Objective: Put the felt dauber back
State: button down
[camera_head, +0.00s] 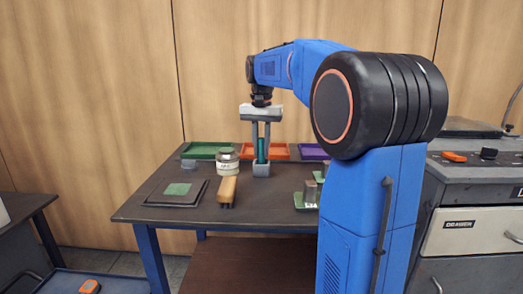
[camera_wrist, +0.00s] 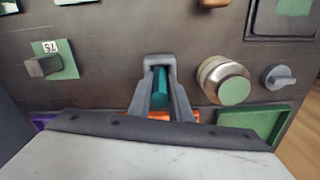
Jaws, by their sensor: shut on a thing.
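My gripper (camera_head: 261,158) points straight down over the middle of the table. It is shut on an upright teal stick, which I take to be the felt dauber (camera_head: 261,150). The dauber (camera_wrist: 160,88) also shows between the two grey fingers in the wrist view (camera_wrist: 161,85). A small grey block-like holder (camera_head: 261,170) is at the dauber's lower end, at the fingertips. The felt end is hidden, and I cannot tell whether it sits inside the holder or just above it.
Green (camera_head: 205,150), orange (camera_head: 279,152) and purple (camera_head: 313,152) trays line the back. A dark plate with a green pad (camera_head: 178,190) lies front left. A grey block (camera_wrist: 44,66) sits on a green plate.

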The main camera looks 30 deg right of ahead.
jog(key=shift+f, duration=0.2)
jog(key=c, duration=1.6)
grip_release()
jog(key=shift+f, duration=0.1)
notch_tip(320, 180, up, 12)
jog(key=shift+r, duration=0.15)
